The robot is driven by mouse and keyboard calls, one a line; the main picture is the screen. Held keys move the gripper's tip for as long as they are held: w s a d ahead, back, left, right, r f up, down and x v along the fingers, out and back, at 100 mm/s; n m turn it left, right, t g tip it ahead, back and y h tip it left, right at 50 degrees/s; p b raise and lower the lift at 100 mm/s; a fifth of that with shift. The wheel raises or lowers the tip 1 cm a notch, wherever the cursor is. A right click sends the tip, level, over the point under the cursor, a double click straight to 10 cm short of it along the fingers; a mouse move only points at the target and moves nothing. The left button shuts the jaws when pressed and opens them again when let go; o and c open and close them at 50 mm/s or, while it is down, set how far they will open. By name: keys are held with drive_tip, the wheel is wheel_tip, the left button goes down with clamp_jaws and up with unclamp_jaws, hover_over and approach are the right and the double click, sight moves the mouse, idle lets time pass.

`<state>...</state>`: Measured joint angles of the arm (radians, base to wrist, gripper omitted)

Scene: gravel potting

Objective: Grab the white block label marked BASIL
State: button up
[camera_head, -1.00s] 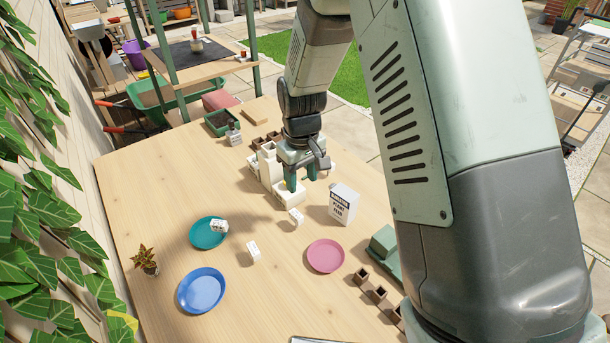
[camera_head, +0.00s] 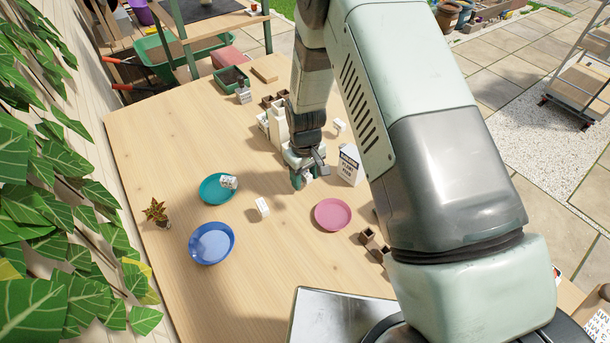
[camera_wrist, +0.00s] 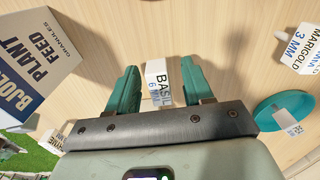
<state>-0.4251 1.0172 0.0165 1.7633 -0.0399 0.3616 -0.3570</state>
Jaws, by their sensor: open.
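The white block label marked BASIL (camera_wrist: 157,73) stands upright between the two green fingers of my gripper (camera_wrist: 159,68) in the wrist view. The word BASIL and "6 MM" face the camera, and the fingers partly frame the block. My gripper is open, with a finger on each side of the block; a narrow gap shows on both sides. In the head view my gripper (camera_head: 303,182) is low over the table beside the plant feed box, and it mostly hides the block.
The plant feed box (camera_head: 350,165) stands close to the right of my gripper. A block marked MARIGOLD (camera_wrist: 300,52) stands apart. Another white block (camera_head: 229,182) lies on the teal plate (camera_head: 206,192). A pink plate (camera_head: 333,214) and blue plate (camera_head: 211,243) are nearer.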

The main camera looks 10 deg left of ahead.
drive_tip(key=shift+f, duration=0.45)
clamp_jaws()
drive_tip(key=shift+r, duration=0.1)
